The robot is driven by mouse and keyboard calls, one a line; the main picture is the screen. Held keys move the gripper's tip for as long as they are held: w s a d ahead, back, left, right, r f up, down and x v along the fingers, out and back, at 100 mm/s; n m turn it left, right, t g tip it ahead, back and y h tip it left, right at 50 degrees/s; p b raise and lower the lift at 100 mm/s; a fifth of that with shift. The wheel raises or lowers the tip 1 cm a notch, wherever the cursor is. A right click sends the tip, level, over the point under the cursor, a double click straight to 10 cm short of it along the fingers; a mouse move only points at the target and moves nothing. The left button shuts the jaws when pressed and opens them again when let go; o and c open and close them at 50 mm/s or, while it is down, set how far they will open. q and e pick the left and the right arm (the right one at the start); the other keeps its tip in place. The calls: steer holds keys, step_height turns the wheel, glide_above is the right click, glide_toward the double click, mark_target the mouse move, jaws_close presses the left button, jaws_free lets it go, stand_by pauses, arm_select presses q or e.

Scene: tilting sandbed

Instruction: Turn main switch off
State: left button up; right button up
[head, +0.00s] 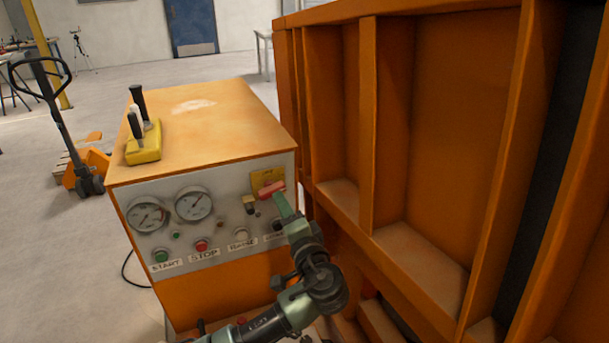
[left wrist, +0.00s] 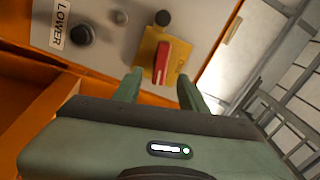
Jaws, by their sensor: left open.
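The main switch is a red handle (head: 271,189) on a yellow plate (head: 266,177) at the upper right of the grey control panel. In the head view the handle lies roughly level. The left wrist view shows the red handle (left wrist: 162,62) and its yellow plate (left wrist: 149,46) straight ahead. My left gripper (head: 283,203) is at the switch, and its fingers partly cover the area below it. In the left wrist view its two fingers (left wrist: 159,78) are apart, one on each side of the handle's lower end; contact cannot be told. My right gripper is not in view.
The panel has two gauges (head: 193,204), a green START button (head: 161,255), a red STOP button (head: 201,245) and other buttons. A yellow lever box (head: 144,147) stands on the cabinet top (head: 215,125). The large orange ribbed frame (head: 440,130) stands close on the right.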

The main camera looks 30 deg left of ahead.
mark_target(271, 189)
arm_select(q)
steer(key=p+x, duration=0.2)
steer(key=x, duration=0.5)
steer(key=shift+w+a+p, duration=0.1)
steer(key=shift+a+p, duration=0.05)
steer(key=shift+p, duration=0.2)
jaws_close()
